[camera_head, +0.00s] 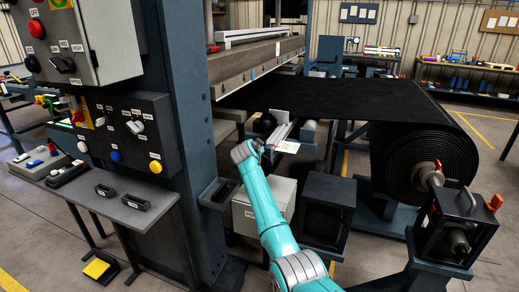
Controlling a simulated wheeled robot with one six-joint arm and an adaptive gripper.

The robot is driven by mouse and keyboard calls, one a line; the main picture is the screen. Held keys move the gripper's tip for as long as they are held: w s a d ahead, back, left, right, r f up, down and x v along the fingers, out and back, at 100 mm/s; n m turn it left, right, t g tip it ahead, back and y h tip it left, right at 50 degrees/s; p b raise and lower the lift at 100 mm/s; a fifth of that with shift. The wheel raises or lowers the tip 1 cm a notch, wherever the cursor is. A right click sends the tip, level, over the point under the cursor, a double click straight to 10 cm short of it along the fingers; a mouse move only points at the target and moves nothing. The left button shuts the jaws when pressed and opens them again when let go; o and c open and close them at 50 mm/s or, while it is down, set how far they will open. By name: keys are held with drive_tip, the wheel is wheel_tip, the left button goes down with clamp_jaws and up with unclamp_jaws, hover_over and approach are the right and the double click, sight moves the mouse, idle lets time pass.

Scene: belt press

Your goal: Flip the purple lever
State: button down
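I cannot make out a purple lever in the head view. My teal arm reaches up from the bottom middle to a grey joint near the press, beside the dark blue post (180,130). My gripper does not show clearly; whatever lies past the grey joint is hidden or out of sight. The black control panel (110,150) at the left carries a white switch (135,126), a blue button (116,156) and a yellow button (155,167). Above it, a grey box (75,40) has a red button (36,29) and a black rotary knob (62,64).
A light grey cabinet (265,207) and a dark box (325,205) stand below the press. A grey shelf (125,212) juts out at the left.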

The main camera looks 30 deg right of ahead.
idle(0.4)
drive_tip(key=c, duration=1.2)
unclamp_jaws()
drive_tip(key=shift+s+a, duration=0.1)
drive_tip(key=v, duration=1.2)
